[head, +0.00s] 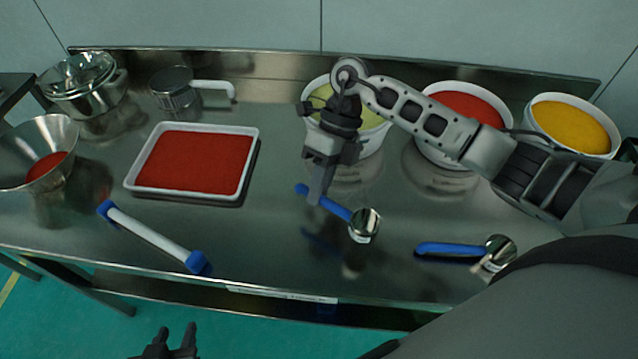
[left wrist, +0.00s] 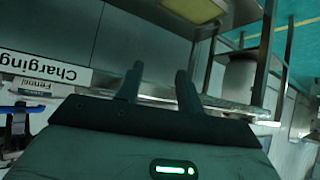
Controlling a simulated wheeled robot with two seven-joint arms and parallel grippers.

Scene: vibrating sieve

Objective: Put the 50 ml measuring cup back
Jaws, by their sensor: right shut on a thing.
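Two measuring cups with blue handles show in the head view. One measuring cup (head: 364,225) has its handle in my right gripper (head: 316,200), which is shut on it. The cup hangs tilted over the steel table and seems a little above it. The other measuring cup (head: 455,249) lies on the table further right, near the front edge. I cannot read a size mark on either cup. My left gripper (head: 178,340) is low in front of the table, away from the cups. Its two fingers stand apart with nothing between them, also in the left wrist view (left wrist: 158,88).
A white tray (head: 130,185) of red powder and a white bar (head: 150,237) with blue ends lie left. White tubs of green (head: 375,142), red (head: 437,148) and yellow (head: 572,147) powder line the back. A funnel (head: 22,150), bowls (head: 95,100) and a sieve (head: 175,92) stand left.

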